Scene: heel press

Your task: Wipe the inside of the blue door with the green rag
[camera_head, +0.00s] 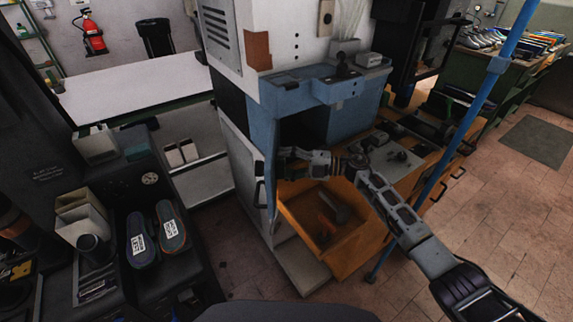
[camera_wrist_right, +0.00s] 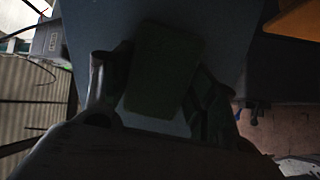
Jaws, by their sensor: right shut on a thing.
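The blue door (camera_head: 271,180) stands open on the press in the head view, seen nearly edge-on. My right gripper (camera_head: 284,160) reaches in from the right and is at the door's inner side. In the right wrist view, the dark green rag (camera_wrist_right: 163,65) sits between the fingers of my right gripper (camera_wrist_right: 155,85), shut on it. Behind it is the blue-grey door surface (camera_wrist_right: 95,22); the rag looks close to or against it, and contact cannot be told for sure. The rag is hidden in the head view. My left gripper is not in view.
An open orange drawer (camera_head: 351,248) is below my right forearm. The blue and white press (camera_head: 285,98) stands behind it. A blue pole (camera_head: 462,120) rises right of my arm. A dark stand at left holds a pair of insoles (camera_head: 172,228). Tiled floor (camera_head: 500,225) is clear at right.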

